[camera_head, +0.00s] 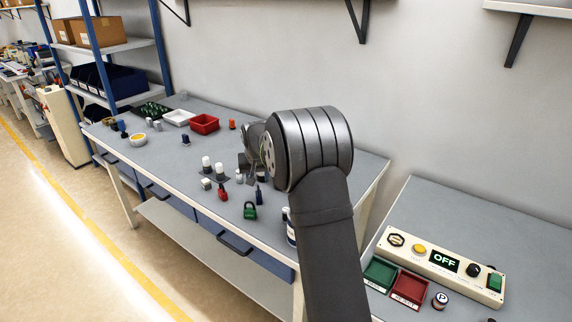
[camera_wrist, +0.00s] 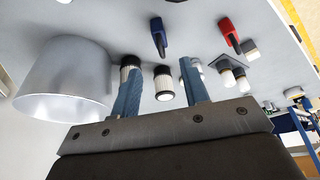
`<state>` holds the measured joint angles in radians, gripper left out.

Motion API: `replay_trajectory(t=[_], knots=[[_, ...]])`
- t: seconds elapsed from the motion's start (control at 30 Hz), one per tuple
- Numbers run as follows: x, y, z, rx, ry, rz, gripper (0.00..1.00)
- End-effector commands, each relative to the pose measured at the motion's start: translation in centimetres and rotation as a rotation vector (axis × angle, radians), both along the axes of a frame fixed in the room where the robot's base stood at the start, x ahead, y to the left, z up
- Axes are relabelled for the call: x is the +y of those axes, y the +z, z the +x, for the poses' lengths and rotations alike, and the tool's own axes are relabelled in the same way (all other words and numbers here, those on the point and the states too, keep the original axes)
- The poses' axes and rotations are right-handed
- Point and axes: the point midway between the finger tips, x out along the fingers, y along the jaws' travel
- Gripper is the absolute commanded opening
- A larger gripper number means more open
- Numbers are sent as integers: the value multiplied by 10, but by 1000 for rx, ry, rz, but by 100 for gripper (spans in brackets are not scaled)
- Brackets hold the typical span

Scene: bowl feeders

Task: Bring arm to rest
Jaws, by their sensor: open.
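My gripper (camera_wrist: 158,78) shows its two blue fingers spread apart in the wrist view, with nothing seen held between them. In the head view my gripper (camera_head: 247,170) is mostly hidden behind my own dark arm links, over the middle of the grey workbench (camera_head: 185,200). In the wrist view, a black-and-white ridged cylinder (camera_wrist: 163,85) shows between the fingers; whether it touches them I cannot tell. A second such cylinder (camera_wrist: 130,62) is partly behind the left finger. A large silvery cylinder (camera_wrist: 65,80) is at the left.
Small parts lie near my gripper: a green padlock-shaped piece (camera_head: 250,210), a red piece (camera_head: 222,192) and a blue piece (camera_head: 259,195). A red tray (camera_head: 204,124) and a white tray (camera_head: 178,117) stand farther back. A control panel reading OFF (camera_head: 444,264) is at the right.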

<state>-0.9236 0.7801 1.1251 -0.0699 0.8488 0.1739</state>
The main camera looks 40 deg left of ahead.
Motion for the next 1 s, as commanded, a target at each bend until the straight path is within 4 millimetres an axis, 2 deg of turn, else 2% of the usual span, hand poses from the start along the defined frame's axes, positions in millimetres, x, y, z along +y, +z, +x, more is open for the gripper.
replay_trajectory(t=[0.17, 0.6, 0.77, 1.0], knots=[[4, -16, 4, 1, 0, -2, 41], [26, -90, 26, 0, -1, -1, 41], [32, -113, 33, 0, -1, -1, 41], [32, -91, 33, -2, -1, 1, 41]])
